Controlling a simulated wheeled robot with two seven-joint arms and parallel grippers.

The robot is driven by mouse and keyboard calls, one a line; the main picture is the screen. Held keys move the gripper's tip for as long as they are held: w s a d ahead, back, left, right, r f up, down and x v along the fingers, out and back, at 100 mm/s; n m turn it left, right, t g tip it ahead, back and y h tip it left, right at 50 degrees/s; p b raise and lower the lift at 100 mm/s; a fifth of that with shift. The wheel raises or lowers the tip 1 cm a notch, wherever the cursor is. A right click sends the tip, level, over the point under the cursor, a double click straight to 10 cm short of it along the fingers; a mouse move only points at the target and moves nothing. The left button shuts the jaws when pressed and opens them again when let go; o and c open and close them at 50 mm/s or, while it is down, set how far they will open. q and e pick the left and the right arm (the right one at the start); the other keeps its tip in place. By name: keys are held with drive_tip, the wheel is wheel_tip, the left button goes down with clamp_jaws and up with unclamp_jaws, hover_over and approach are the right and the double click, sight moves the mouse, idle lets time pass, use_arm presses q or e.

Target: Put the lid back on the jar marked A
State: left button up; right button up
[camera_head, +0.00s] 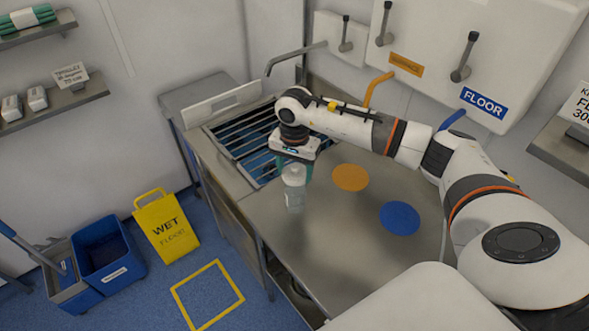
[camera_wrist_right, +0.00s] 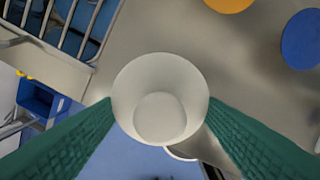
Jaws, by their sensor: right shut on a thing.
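My right gripper (camera_head: 293,168) is over the steel worktop, beside the sink. I see no mark A, and no separate jar or loose lid shows. My left gripper is not in view.
The steel worktop (camera_head: 270,215) has an orange disc (camera_head: 350,177) and a blue disc (camera_head: 400,218). A sink with a grate (camera_head: 245,140) and a tap (camera_head: 290,56) stands behind left. A yellow wet-floor sign (camera_head: 166,226) and blue buckets (camera_head: 107,255) are on the floor.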

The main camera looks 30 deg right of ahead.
drive_tip(key=shift+b, duration=0.3)
idle(0.6)
idle(0.4)
drive_tip(key=o, duration=1)
drive_tip(key=shift+o, duration=0.5)
drive_tip(key=shift+o, duration=1)
drive_tip(key=shift+r+p, duration=1.7)
drive_tip(key=shift+r, duration=1.8)
